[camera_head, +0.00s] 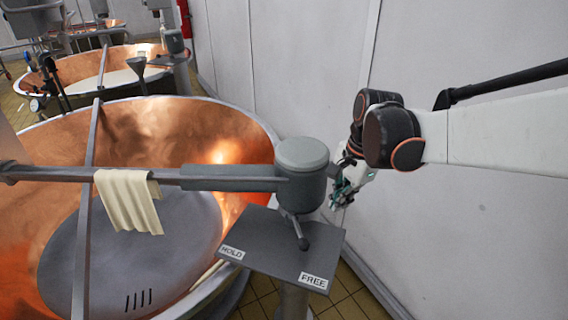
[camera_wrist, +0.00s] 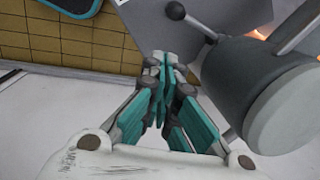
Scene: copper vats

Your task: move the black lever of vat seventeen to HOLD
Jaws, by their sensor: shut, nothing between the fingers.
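The black lever (camera_head: 296,229) sticks out from under the grey motor head (camera_head: 303,170) on the near copper vat's rim. Its ball end hangs over a dark plate (camera_head: 270,240), with the HOLD label (camera_head: 232,253) at left and the FREE label (camera_head: 313,281) at right. The lever points towards the FREE side. In the wrist view its knob (camera_wrist: 175,10) is at the top, beyond my fingertips. My gripper (camera_head: 338,196) is right of the motor head, partly hidden behind it; its closed teal fingers (camera_wrist: 164,65) are empty and apart from the lever. No vat number is readable.
The copper vat (camera_head: 200,125) fills the left, with a grey beam (camera_head: 225,176) across it and a cream cloth (camera_head: 128,198) draped on the beam. A white wall (camera_head: 480,230) is close at right. More vats stand behind; tiled floor shows below.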

